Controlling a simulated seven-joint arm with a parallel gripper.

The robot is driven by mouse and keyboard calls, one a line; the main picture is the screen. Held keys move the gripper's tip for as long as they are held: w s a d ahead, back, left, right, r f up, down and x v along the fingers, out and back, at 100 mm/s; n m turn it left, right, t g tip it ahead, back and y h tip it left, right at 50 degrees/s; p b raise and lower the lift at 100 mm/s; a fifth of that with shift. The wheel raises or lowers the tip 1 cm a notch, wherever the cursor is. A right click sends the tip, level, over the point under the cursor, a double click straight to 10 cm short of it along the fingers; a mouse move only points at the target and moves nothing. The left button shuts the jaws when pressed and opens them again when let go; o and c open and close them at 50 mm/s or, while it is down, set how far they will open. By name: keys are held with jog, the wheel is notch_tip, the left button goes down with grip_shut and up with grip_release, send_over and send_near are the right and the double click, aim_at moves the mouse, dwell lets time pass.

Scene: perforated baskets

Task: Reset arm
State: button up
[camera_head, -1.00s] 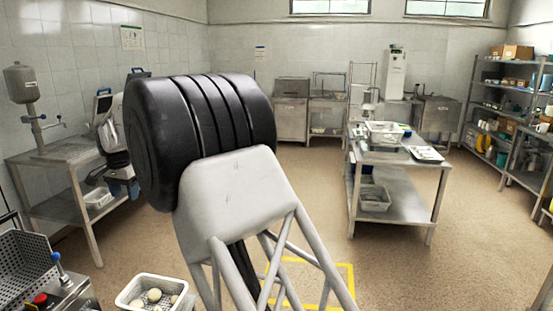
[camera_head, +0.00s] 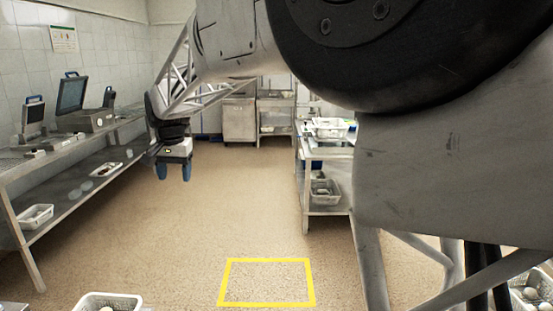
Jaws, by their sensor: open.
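My gripper (camera_head: 173,172) hangs at the end of my arm, left of the picture's middle. Its two blue fingertips point down and stand a little apart, with nothing seen between them. It is in the air over the floor, to the right of the left-hand metal bench. My own arm's large dark joint and pale links fill the upper right and hide much of that side.
A metal bench (camera_head: 19,190) with devices runs along the left wall. A steel table (camera_head: 325,209) with white baskets stands beyond the yellow floor square (camera_head: 267,304). White baskets show at the bottom left (camera_head: 80,305) and bottom right (camera_head: 537,298). The middle floor is clear.

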jog(key=s+d, duration=0.5)
jog(key=d, duration=0.5)
jog(key=s+d+t, duration=0.1)
jog(key=s+d, duration=0.4)
jog(key=d, duration=0.5)
jog(key=s+d, duration=0.5)
jog(key=d, duration=0.5)
jog(key=s+d+f, duration=0.5)
jog(key=s+d, duration=0.3)
jog(key=s, duration=0.3)
jog(key=s+d+f, duration=0.5)
jog(key=s+d, duration=0.3)
jog(key=s, duration=0.3)
jog(key=shift+s+t+h, duration=0.3)
jog(key=shift+s+h, duration=0.1)
